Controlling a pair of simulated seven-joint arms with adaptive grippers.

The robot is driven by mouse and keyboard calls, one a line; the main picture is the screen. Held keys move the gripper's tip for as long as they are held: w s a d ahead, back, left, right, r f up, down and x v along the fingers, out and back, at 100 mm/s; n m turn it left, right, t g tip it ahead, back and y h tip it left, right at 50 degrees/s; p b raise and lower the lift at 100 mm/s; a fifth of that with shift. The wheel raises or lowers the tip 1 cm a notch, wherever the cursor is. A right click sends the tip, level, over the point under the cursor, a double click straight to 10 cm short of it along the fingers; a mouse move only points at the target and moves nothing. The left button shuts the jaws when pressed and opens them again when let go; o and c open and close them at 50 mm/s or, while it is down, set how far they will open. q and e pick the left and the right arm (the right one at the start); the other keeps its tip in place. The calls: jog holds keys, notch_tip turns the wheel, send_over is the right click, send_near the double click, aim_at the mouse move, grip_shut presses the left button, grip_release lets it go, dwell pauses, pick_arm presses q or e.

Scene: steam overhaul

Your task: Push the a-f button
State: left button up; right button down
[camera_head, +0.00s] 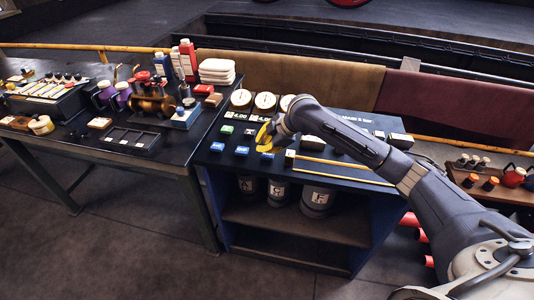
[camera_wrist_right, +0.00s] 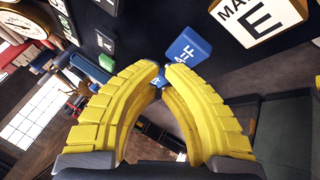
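Several blue buttons stand in a row along the front of the dark console top: a left one (camera_head: 215,147), a middle one (camera_head: 241,151) and a right one (camera_head: 267,155). In the right wrist view a blue button (camera_wrist_right: 188,47) with a white label lies just beyond my fingertips. Its label is turned and I cannot read it surely as a-f. Another blue patch (camera_wrist_right: 159,80) shows between the fingers. My right gripper (camera_head: 264,144) has yellow fingers with tips nearly together, holding nothing, above the right blue button. Contact cannot be told. My left gripper is out of view.
A green button (camera_head: 227,130) and round white gauges (camera_head: 265,100) sit behind the blue row. A cream labelled block (camera_wrist_right: 258,18) is close by in the wrist view. A cluttered workbench (camera_head: 165,160) stands left. Canisters (camera_head: 316,199) sit on the shelf below.

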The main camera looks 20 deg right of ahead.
jog(key=shift+f, duration=0.7)
dwell(1.0)
jog(key=shift+r, duration=0.7)
jog(key=shift+r, duration=3)
